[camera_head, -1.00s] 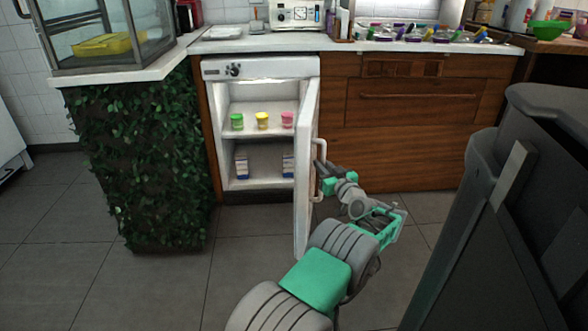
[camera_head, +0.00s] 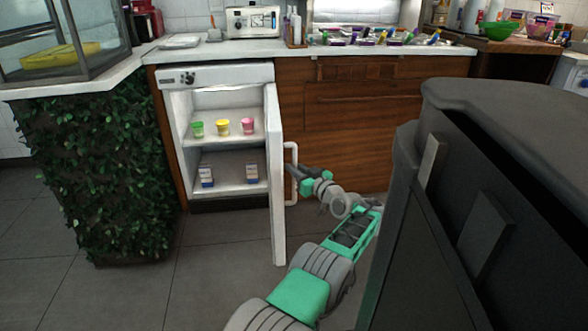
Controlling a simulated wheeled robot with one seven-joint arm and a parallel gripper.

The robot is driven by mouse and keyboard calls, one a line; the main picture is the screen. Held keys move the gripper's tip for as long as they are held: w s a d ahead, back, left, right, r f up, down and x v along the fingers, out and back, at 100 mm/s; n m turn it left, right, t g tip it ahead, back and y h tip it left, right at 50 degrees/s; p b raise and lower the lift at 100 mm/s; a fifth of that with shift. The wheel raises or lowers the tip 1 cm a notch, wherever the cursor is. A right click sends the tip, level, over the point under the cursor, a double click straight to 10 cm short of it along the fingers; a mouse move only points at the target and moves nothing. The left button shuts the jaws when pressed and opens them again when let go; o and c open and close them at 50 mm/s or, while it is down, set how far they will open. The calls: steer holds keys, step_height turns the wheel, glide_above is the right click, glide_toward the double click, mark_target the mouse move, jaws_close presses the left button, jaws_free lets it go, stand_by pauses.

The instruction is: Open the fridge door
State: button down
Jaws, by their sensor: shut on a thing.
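The small white fridge (camera_head: 216,76) stands under the counter at the left of centre. Its door (camera_head: 274,190) stands wide open, seen nearly edge-on, hinged at the right. The white bar handle (camera_head: 293,199) is on the door's outer face, toward the right. My gripper (camera_head: 296,169) is shut on the handle near its upper part; the fingertips are small and partly hidden. Inside, green, yellow and pink tubs (camera_head: 222,127) stand on the upper shelf. Two small boxes (camera_head: 252,174) stand on the lower shelf.
A leaf-covered counter block (camera_head: 95,170) with a glass case on top stands to the left. Wooden drawers (camera_head: 365,115) lie right of the door. The counter above holds a toaster (camera_head: 252,22) and several small items. The grey tiled floor (camera_head: 180,275) in front is clear.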

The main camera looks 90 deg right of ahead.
steer(key=c, duration=1.4)
jaws_free()
steer(key=shift+r, duration=0.1)
steer(key=shift+o, duration=0.2)
steer(key=p+v, duration=0.3)
steer(key=v, duration=0.4)
steer(key=shift+s+a, duration=0.3)
